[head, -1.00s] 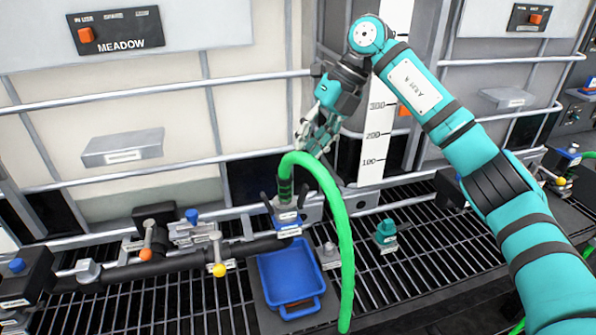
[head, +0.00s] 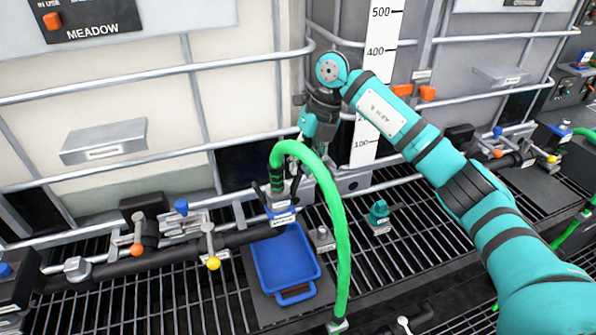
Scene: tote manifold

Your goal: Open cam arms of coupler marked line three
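A coupler (head: 281,214) with a blue band and white labels stands above the blue tray, under the end of a green hose (head: 338,228). Its label text is too small to read. Dark cam arms (head: 259,192) stick up beside it; the one on the left points upward, and the right one is partly hidden. My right gripper (head: 298,176) points down just behind and right of the hose's top bend, close to the coupler. The hose hides its fingertips, so I cannot tell whether it is open or touches an arm. My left gripper is not in view.
A blue tray (head: 305,268) lies below the coupler. Valves with orange (head: 136,249) and yellow (head: 213,263) knobs sit on the dark pipe at left. A teal cap (head: 378,212) stands on the grating at right. A cage bar (head: 150,166) runs behind.

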